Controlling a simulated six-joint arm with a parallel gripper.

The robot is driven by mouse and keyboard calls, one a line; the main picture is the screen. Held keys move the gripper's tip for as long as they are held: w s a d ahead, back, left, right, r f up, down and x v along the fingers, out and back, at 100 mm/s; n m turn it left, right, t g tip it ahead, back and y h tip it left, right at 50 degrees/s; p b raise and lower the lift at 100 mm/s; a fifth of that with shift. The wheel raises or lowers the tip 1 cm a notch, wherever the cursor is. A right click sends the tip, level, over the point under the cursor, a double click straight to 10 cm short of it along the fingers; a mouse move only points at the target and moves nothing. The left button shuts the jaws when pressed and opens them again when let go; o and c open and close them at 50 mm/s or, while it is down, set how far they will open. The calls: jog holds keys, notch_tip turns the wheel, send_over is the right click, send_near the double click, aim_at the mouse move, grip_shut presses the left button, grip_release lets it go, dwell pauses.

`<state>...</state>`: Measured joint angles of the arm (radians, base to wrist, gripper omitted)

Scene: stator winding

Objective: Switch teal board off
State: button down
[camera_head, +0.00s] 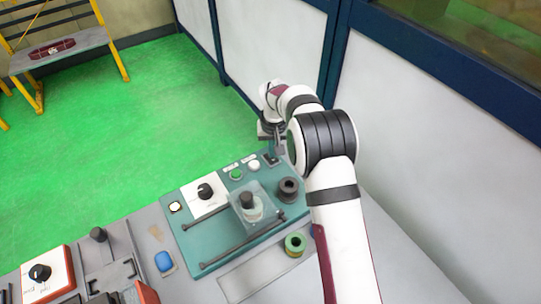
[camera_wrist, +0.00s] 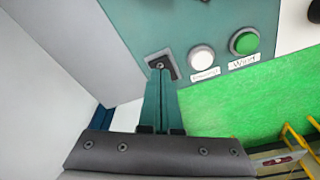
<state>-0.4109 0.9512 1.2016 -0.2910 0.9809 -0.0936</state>
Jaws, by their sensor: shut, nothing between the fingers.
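The teal board (camera_head: 195,236) lies on the grey bench in the head view, and its corner with the controls fills the top of the wrist view (camera_wrist: 145,25). A small black switch plate (camera_wrist: 153,59) with a light round part sits at the board's corner. My gripper (camera_wrist: 160,72) is shut and empty, its fingertips overlapping the near side of this plate in the picture. I cannot tell whether they touch it. In the head view my gripper (camera_head: 277,154) is over the board's far right corner, and my arm hides part of that area.
Beside the switch are a white button (camera_wrist: 201,58) and a green button (camera_wrist: 243,42) labelled "Wind". The board also carries a black knob on a white plate (camera_head: 209,203), a clear guard around a spindle (camera_head: 261,203) and a dark spool (camera_head: 288,190). A white wall panel stands right.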

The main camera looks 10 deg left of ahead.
aim_at(274, 160)
jog(key=shift+f, duration=0.75)
jog(key=shift+r, duration=3.55)
jog(key=s+d+r+m+g, duration=0.1)
jog(key=s+d+r+m, duration=0.1)
jog(key=s+d+r, duration=0.6)
jog(key=s+d+r+m, duration=0.3)
jog(key=s+d+r, duration=0.25)
jog(key=s, duration=0.45)
jog(key=s+d+f+m, duration=0.1)
jog(key=s+d, duration=0.1)
jog(key=s, duration=0.7)
jog(key=s+d+f+m+g+y, duration=0.1)
jog(key=s+d+f+m, duration=0.1)
jog(key=s, duration=0.8)
jog(key=shift+s+d+m, duration=0.2)
jog(key=shift+m, duration=0.1)
